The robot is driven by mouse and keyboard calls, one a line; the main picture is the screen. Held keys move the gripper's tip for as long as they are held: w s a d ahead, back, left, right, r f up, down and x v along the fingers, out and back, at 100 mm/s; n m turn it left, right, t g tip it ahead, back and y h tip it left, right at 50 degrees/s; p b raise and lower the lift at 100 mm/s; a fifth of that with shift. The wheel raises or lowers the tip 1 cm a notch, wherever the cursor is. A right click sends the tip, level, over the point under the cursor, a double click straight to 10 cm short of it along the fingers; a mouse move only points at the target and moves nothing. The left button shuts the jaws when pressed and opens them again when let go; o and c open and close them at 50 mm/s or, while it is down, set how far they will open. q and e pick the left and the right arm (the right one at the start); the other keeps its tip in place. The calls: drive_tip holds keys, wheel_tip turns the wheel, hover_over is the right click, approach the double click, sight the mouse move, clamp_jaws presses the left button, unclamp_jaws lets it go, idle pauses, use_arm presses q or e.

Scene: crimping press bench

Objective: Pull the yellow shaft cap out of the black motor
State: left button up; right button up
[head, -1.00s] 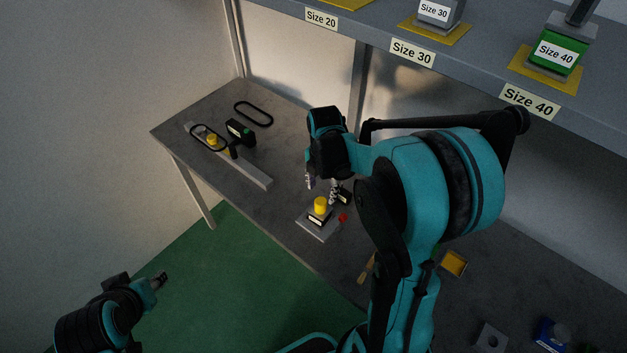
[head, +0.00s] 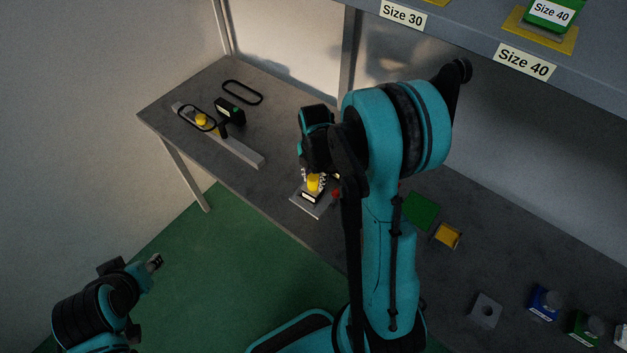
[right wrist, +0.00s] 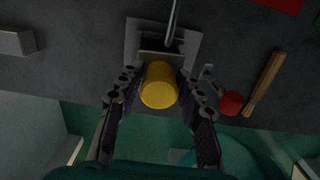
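The yellow shaft cap (head: 313,184) stands on top of the small black motor (head: 309,197), which has a white label and sits on a grey plate (head: 318,210). My right gripper (head: 314,175) is down at the cap. In the right wrist view, the yellow cap (right wrist: 159,88) lies between the two fingers of my right gripper (right wrist: 158,82), which are open with narrow gaps on both sides. The motor is mostly hidden behind the cap there. My left gripper (head: 155,262) is far from the bench at lower left, too small to tell open or shut.
A red round part (right wrist: 231,103) and a wooden-handled tool (right wrist: 264,84) lie right of the plate. A grey rail (head: 235,150) with another yellow piece (head: 201,119) is at the bench's left. A green square (head: 420,211) and yellow tray (head: 448,236) lie right of my arm.

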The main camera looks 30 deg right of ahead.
sight(315, 176)
drive_tip(key=shift+c, duration=0.9)
drive_tip(key=shift+r, duration=0.1)
drive_tip(key=shift+r, duration=0.6)
wheel_tip(315, 176, up, 3)
drive_tip(key=shift+f+p, duration=0.15)
drive_tip(key=shift+p, duration=0.3)
drive_tip(key=s+d+r+p, duration=0.4)
drive_tip(key=s+d+r, duration=0.3)
drive_tip(key=s+r, duration=0.2)
drive_tip(key=shift+r, duration=0.5)
drive_tip(key=shift+s, duration=0.1)
